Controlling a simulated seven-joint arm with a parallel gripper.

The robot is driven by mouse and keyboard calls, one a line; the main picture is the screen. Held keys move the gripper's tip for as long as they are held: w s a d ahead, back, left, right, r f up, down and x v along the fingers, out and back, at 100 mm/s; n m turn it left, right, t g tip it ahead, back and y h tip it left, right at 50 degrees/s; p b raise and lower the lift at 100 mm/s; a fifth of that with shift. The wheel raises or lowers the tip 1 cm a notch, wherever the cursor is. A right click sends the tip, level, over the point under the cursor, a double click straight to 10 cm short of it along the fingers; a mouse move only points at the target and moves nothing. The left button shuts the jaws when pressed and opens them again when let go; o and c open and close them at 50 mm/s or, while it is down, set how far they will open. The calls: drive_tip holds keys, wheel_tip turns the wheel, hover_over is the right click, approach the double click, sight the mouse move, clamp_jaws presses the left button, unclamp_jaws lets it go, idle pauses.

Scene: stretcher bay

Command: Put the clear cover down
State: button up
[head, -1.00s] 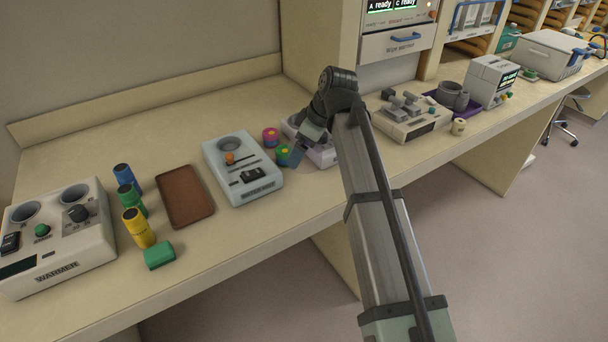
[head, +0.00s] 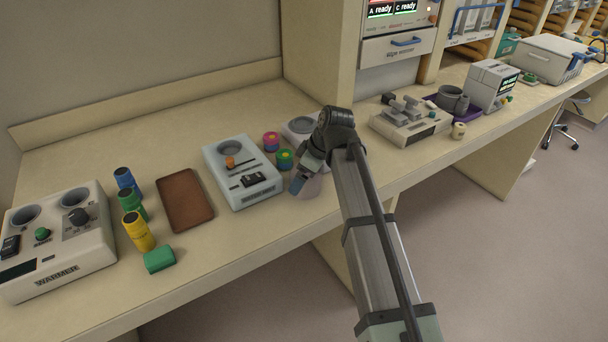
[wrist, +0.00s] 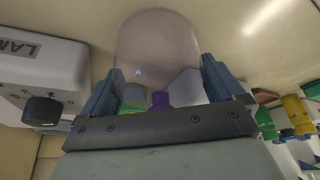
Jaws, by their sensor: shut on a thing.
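The clear cover (wrist: 158,45) is a see-through dome with a faint pink tint. In the wrist view it stands between the two blue fingers of my gripper (wrist: 160,92), which are shut on it. In the head view my gripper (head: 299,184) is low over the front part of the counter, right of the switch box. The cover (head: 313,187) shows there as a pale, partly hidden shape beside the fingers. I cannot tell whether its rim touches the counter.
A pink-and-blue piece (head: 271,141) and a green-topped piece (head: 284,159) stand close left of my gripper. A white device (head: 299,127) is behind it, partly hidden by my arm. The counter front edge (head: 300,223) is near.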

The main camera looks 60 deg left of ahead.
drive_tip(key=shift+f, duration=0.15)
drive_tip(key=o, duration=0.7)
drive_tip(key=v, duration=1.2)
drive_tip(key=shift+d, duration=0.1)
